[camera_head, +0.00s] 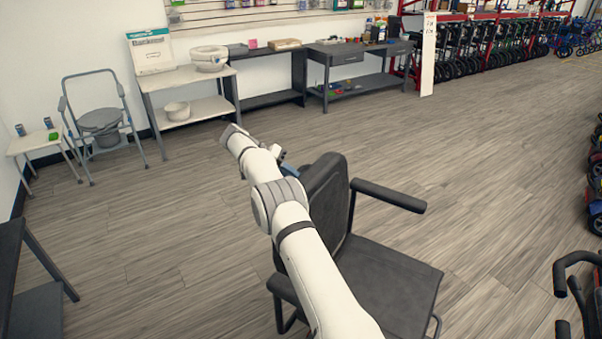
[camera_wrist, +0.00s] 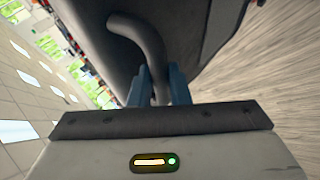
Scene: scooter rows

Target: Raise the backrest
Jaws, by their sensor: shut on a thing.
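The backrest (camera_head: 328,190) is a black padded panel standing up at the left edge of the dark seat (camera_head: 395,285). Its exact tilt is hard to tell. It also fills the upper part of the wrist view (camera_wrist: 205,35). A dark curved handle (camera_wrist: 150,42) stands out from it there. My gripper (camera_wrist: 158,82) has its blue fingers shut on the handle's lower part. In the head view, my gripper (camera_head: 290,170) shows only as a bit of blue behind the backrest, and my white arm hides part of the chair.
The far armrest (camera_head: 388,195) sticks out to the right, and the near armrest (camera_head: 284,288) is partly behind my arm. A commode chair (camera_head: 103,121) and shelves (camera_head: 186,76) line the back wall. Scooters (camera_head: 594,200) stand at the right. Open wooden floor surrounds the chair.

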